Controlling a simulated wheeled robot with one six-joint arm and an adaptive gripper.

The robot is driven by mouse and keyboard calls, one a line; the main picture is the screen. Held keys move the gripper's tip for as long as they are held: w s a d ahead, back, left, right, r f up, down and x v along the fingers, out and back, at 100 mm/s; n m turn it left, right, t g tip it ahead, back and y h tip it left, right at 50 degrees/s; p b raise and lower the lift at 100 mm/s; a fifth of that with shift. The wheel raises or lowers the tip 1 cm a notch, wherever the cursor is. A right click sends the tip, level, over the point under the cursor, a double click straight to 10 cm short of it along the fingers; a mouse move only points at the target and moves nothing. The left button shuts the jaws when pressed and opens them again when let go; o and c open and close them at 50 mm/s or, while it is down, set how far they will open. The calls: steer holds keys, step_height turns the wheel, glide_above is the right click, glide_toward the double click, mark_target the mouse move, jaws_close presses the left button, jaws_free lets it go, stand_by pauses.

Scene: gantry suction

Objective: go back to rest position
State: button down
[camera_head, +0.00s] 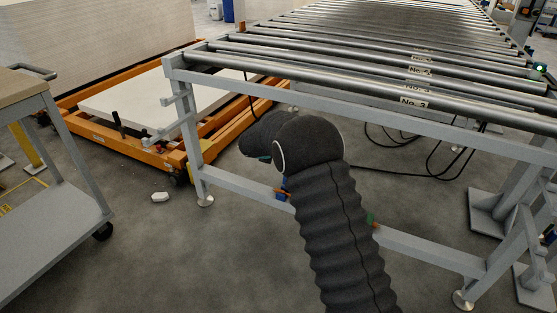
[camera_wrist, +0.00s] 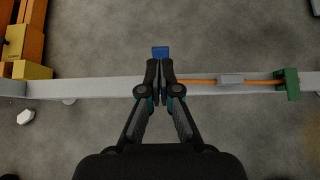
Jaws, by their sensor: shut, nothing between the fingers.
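My gripper (camera_wrist: 160,82) shows in the wrist view with its two dark fingers together and nothing held between them. It points down over the grey lower rail (camera_wrist: 100,88) of the conveyor frame. A small blue part (camera_wrist: 160,52) shows just beyond the fingertips; I cannot tell how far below them it is. In the head view my dark ribbed arm stands in front of the roller conveyor (camera_head: 390,70) and bends left at its top. The fingers are hidden in that view.
A grey cart (camera_head: 60,225) stands at the left. An orange lift frame (camera_head: 130,148) with a pale slab (camera_head: 150,95) is behind it. A white piece (camera_head: 160,197) lies on the floor. Black cables (camera_head: 430,165) hang under the conveyor.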

steer(key=shift+r, duration=0.2)
stand_by(0.3)
steer(key=s+d+f+m+g, duration=0.2)
steer(key=s+d+m, duration=0.1)
steer(key=s+m, duration=0.35)
steer(key=s+d+f+m+g, duration=0.1)
steer(key=s+d+m+g, duration=0.2)
steer(key=s+m, duration=0.35)
steer(key=s+d+r+m+y, duration=0.1)
steer(key=s+d+r+m, duration=0.3)
steer(key=s, duration=0.9)
steer(key=s+d+r+m+t+y, duration=0.1)
steer(key=s+d+r+m, duration=0.4)
steer(key=s, duration=0.8)
steer(key=s+d+r+m+y, duration=0.2)
steer(key=s+d+r+m, duration=0.2)
steer(key=s+r+m, duration=0.5)
steer(key=s+r, duration=0.4)
steer(key=shift+s+d, duration=0.15)
steer(key=shift+d, duration=0.2)
